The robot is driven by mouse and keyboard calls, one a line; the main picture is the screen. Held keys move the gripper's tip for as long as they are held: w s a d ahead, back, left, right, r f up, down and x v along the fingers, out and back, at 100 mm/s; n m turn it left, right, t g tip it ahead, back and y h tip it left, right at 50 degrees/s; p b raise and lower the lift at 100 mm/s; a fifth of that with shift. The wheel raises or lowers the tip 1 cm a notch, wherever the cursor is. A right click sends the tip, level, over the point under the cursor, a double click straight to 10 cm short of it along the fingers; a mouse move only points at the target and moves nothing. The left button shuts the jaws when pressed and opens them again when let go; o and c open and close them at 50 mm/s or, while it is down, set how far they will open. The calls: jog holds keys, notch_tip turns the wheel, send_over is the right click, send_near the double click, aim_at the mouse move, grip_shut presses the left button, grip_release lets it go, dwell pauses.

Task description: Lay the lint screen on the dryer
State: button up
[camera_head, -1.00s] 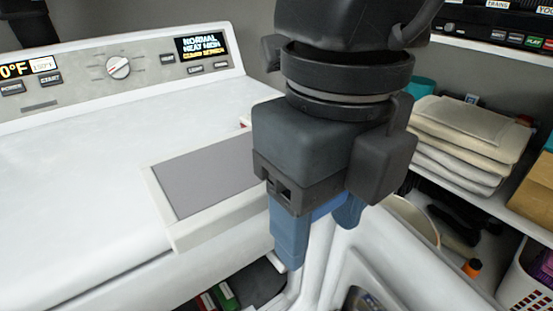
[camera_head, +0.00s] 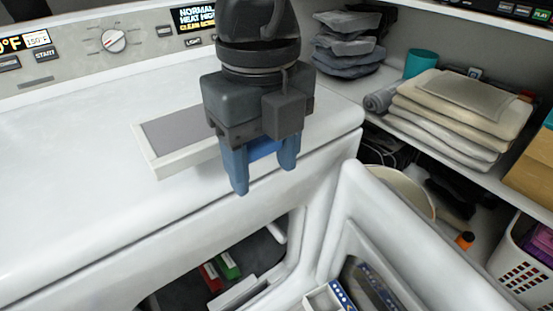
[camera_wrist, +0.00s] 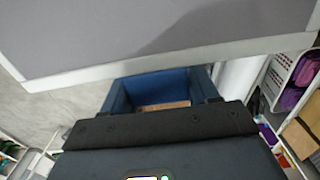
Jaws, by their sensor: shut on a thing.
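The lint screen (camera_head: 180,133) is a flat grey panel in a white frame. My gripper (camera_head: 265,172) is shut on its edge, with blue fingers pointing down near the dryer's front edge. The screen extends left from the gripper over the white dryer top (camera_head: 70,160). Its right part is hidden behind my gripper. In the wrist view the lint screen (camera_wrist: 130,30) spans the top, with its white rim at my gripper's fingers (camera_wrist: 160,82). I cannot tell whether the screen touches the dryer top.
The dryer's control panel (camera_head: 80,58) runs along the back. Its door (camera_head: 352,215) hangs open at the front. At right, a shelf holds folded beige towels (camera_head: 460,105), grey folded cloths (camera_head: 347,45) and a teal container (camera_head: 420,63). The dryer top at left is clear.

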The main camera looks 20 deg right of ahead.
jog(key=w+a+f+b, duration=0.1)
jog(key=w+f+b, duration=0.3)
jog(key=f, duration=0.2)
dwell(0.6)
jog(key=shift+a+f+b, duration=0.1)
jog(key=shift+f+b, duration=0.2)
jog(key=shift+b, duration=0.05)
jog(key=o, duration=1.3)
jog(key=shift+s, duration=0.1)
jog(key=shift+o, duration=0.9)
jog(key=shift+r, duration=0.2)
jog(key=shift+o, duration=0.2)
notch_tip(320, 180, up, 8)
jog(key=shift+r+p, duration=0.2)
jog(key=shift+p, duration=0.15)
